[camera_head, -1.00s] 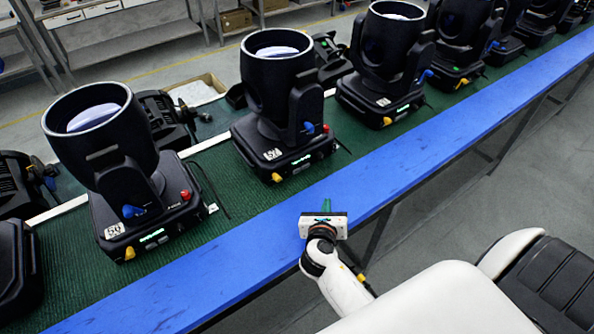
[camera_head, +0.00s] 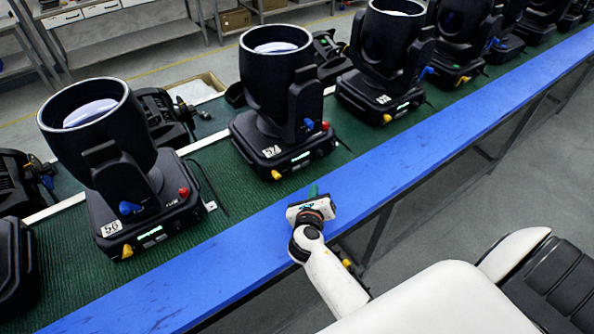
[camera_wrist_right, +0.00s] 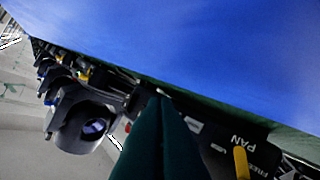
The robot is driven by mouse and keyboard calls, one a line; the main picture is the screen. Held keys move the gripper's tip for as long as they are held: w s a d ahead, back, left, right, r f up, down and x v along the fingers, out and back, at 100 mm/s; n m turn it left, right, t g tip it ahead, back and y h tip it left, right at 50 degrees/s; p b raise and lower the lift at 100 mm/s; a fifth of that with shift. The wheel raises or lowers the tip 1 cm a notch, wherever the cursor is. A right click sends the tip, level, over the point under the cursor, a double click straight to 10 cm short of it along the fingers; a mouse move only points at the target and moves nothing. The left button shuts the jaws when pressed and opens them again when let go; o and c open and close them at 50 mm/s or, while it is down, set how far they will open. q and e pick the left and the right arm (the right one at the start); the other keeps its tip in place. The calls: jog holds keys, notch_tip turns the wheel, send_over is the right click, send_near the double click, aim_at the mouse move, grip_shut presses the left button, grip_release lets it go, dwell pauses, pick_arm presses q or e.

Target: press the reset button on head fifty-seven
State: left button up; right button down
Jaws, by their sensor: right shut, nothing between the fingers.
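The head whose tag seems to read 57 (camera_head: 271,152) is a black moving light with a wide open barrel, standing in the middle of the green mat. Its base has a lit green display (camera_head: 300,157), a yellow lever (camera_head: 276,174), a blue knob (camera_head: 308,122) and a red button (camera_head: 326,125). I cannot read a reset label. My right gripper (camera_head: 313,191) is over the blue edge strip, in front of this base and apart from it. Its green fingers (camera_wrist_right: 162,125) are shut and empty. The wrist view shows a panel marked PAN (camera_wrist_right: 237,140) near the fingertips. My left gripper is out of view.
A similar head tagged 56 (camera_head: 111,229) stands to the left, and several more run back to the right. The blue strip (camera_head: 400,170) along the bench front is clear. Cables lie between the bases. Shelves stand behind.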

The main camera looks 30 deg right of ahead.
aim_at(301, 188)
jog(key=w+b, duration=0.1)
jog(key=w, duration=0.3)
jog(key=shift+a, duration=0.15)
jog(key=shift+w, duration=0.9)
jog(key=shift+w, duration=0.15)
dwell(1.1)
jog(key=shift+w, duration=0.15)
jog(key=shift+w+a+p, duration=0.1)
jog(key=shift+p, duration=0.2)
